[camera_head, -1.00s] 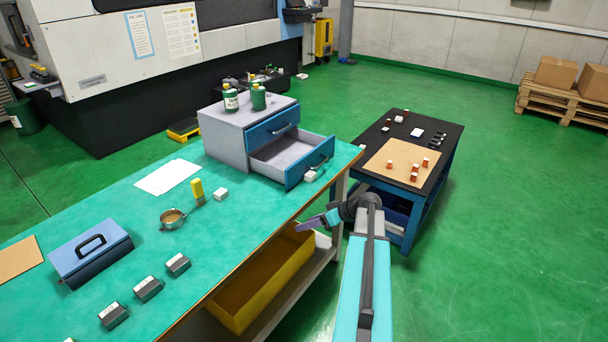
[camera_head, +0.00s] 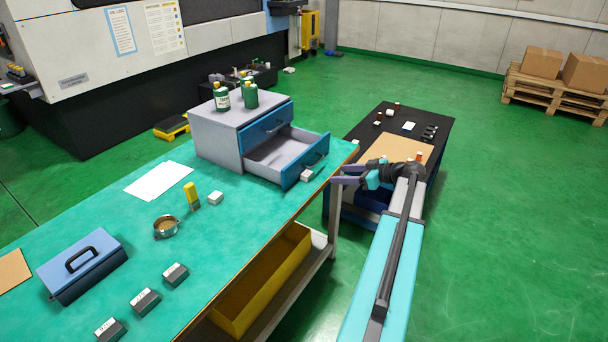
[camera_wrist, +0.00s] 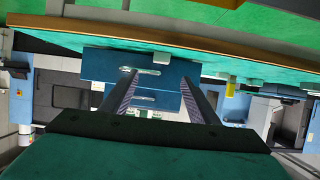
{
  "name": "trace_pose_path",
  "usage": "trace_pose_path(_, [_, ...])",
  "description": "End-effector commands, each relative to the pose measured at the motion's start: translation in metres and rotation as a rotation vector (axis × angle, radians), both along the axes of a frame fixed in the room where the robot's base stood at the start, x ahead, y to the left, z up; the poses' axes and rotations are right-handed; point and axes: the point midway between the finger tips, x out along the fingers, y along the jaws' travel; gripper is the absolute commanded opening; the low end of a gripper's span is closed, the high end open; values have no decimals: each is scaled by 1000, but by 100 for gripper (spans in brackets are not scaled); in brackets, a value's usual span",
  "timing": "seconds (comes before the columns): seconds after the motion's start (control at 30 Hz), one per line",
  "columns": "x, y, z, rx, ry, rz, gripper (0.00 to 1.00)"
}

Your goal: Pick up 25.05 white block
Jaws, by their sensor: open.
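Two small white blocks lie on the green-topped bench: one (camera_head: 307,175) at the right edge before the open drawer, another (camera_head: 215,198) beside the yellow-handled brush. Three dark-sided blocks with pale labelled tops stand nearer, at the front (camera_head: 110,329), middle (camera_head: 145,300) and back (camera_head: 175,274). The labels are too small to read, so I cannot tell which is 25.05. My gripper (camera_head: 339,174) is open and empty, to the right of the bench edge near the drawer. In the wrist view its two fingers (camera_wrist: 160,84) point toward the blue drawer fronts, apart.
The open drawer (camera_head: 277,153) juts toward the bench edge. A blue box (camera_head: 85,265), a round tin (camera_head: 166,228) and paper (camera_head: 158,181) lie on the bench. A dark table (camera_head: 435,135) stands behind my arm.

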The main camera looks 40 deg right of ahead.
Motion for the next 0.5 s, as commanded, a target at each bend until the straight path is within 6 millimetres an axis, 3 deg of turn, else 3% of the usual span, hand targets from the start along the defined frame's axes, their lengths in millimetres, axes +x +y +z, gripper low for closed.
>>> trace_pose_path(0.27, [12, 10, -1, 2, 1, 15, 55])
trace_pose_path(0.5, [36, 17, -10, 3, 2, 20, 55])
